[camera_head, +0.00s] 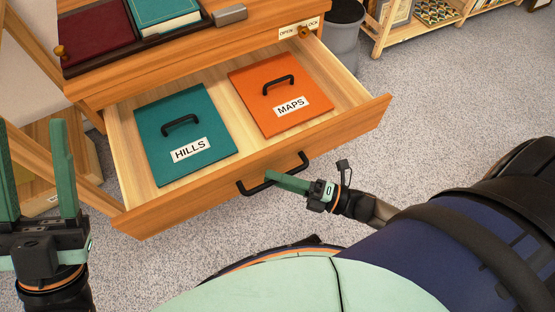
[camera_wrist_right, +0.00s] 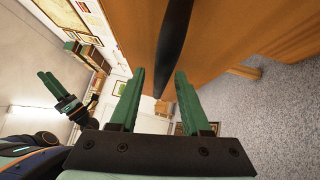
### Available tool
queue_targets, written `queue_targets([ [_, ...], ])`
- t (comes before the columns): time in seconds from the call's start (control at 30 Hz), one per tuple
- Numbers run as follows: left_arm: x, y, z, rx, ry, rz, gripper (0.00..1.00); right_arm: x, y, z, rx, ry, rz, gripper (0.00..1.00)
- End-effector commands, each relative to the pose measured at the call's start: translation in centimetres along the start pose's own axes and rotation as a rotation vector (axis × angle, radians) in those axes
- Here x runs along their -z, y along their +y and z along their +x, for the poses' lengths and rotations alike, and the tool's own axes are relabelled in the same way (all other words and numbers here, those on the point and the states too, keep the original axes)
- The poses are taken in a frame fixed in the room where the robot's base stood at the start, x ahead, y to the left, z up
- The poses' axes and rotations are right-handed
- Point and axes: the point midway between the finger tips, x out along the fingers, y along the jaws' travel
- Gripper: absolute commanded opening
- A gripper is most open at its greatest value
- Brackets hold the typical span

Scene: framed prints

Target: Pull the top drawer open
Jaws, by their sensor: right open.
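The wooden top drawer (camera_head: 370,112) stands pulled out of its cabinet, its inside showing. A black bar handle (camera_head: 247,187) is on its front. Inside lie a teal HILLS panel (camera_head: 160,115) and an orange MAPS panel (camera_head: 265,82), each with a black handle. My right gripper (camera_head: 276,180) is at the drawer's handle. In the right wrist view its green fingers (camera_wrist_right: 160,78) are apart, with the dark handle bar (camera_wrist_right: 173,45) running between them. Whether they touch it I cannot tell. My left gripper (camera_head: 32,128) is open and empty at the left, away from the drawer.
On the cabinet top lie a dark red panel (camera_head: 95,38) and a teal book (camera_head: 162,14). An OPEN/LOCK label with a small knob (camera_head: 303,32) is above the drawer. A grey bin (camera_head: 343,45) and low shelf (camera_head: 420,33) stand behind right. Carpet right of the drawer is clear.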

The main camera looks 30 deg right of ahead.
Motion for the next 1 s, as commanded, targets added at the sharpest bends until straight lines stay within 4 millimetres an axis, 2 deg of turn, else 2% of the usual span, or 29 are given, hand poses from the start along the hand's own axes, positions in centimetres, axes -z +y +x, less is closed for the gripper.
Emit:
queue_targets([
  [0.13,0.0,0.0,0.0,-0.004,0.0,0.001,0.5,0.0,0.0,-0.3,0.001,0.0,0.0,0.47],
  [0.27,0.1,0.0,0.1,-0.007,0.0,0.003,0.5,0.0,0.0,-2.0,0.004,0.0,0.002,0.47],
  [0.5,0.4,-0.1,0.4,-0.008,0.002,0.008,0.5,0.0,-0.1,-7.2,0.006,0.0,0.002,0.47],
  [0.7,0.5,-0.2,0.5,-0.005,0.005,0.011,0.5,0.0,-0.1,-10.8,0.004,0.0,0.0,0.47],
  [0.83,0.4,-0.3,0.5,0.003,0.0,0.009,0.5,0.0,0.0,-12.1,0.002,0.0,0.0,0.47],
  [1.0,0.2,-0.4,0.6,0.008,-0.008,0.008,0.5,0.0,0.0,-12.6,0.0,0.0,0.0,0.47],
])
